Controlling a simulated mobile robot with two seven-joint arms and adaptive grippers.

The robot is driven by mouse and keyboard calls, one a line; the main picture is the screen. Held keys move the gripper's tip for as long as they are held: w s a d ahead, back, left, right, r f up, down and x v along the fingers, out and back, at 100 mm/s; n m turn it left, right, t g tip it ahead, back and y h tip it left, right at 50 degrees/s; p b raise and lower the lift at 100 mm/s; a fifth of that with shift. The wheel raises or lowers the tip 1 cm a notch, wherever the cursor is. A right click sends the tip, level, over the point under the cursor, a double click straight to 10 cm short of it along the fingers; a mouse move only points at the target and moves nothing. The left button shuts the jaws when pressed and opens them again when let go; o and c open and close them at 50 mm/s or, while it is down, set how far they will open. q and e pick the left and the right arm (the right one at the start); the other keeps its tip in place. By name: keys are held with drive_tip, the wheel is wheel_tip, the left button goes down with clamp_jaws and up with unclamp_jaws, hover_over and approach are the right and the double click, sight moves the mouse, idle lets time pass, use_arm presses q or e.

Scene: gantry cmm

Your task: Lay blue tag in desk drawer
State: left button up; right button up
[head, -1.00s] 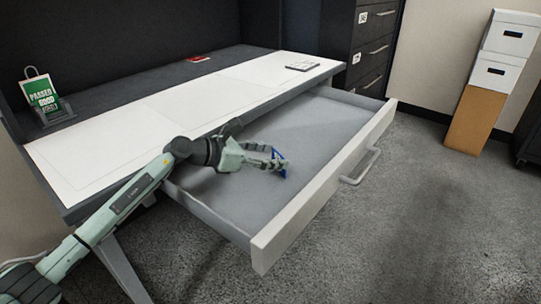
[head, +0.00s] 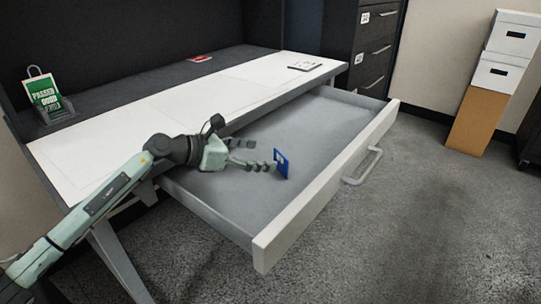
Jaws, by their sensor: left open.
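The blue tag (head: 281,163) stands tilted on edge inside the open desk drawer (head: 310,130), just beyond my left fingertips. It has a white patch on its face. My left gripper (head: 262,155) reaches over the drawer's left part with its fingers spread open, pointing at the tag. Whether a fingertip still touches the tag, and whether its lower edge rests on the drawer floor, I cannot tell. The drawer is pulled out under the white desk top and is otherwise empty. My right gripper does not show.
The drawer's front panel with its handle (head: 362,166) faces the open carpet. On the desk (head: 190,110) are a holder with green tags (head: 45,95), a red card (head: 199,58) and a small white card (head: 304,66). A dark cabinet (head: 372,45) and stacked boxes (head: 494,75) stand behind.

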use_arm(q)
drive_tip(key=v, duration=0.7)
drive_tip(key=shift+s+a+r, duration=0.15)
drive_tip(key=shift+s+a, duration=0.05)
drive_tip(key=shift+a, duration=0.05)
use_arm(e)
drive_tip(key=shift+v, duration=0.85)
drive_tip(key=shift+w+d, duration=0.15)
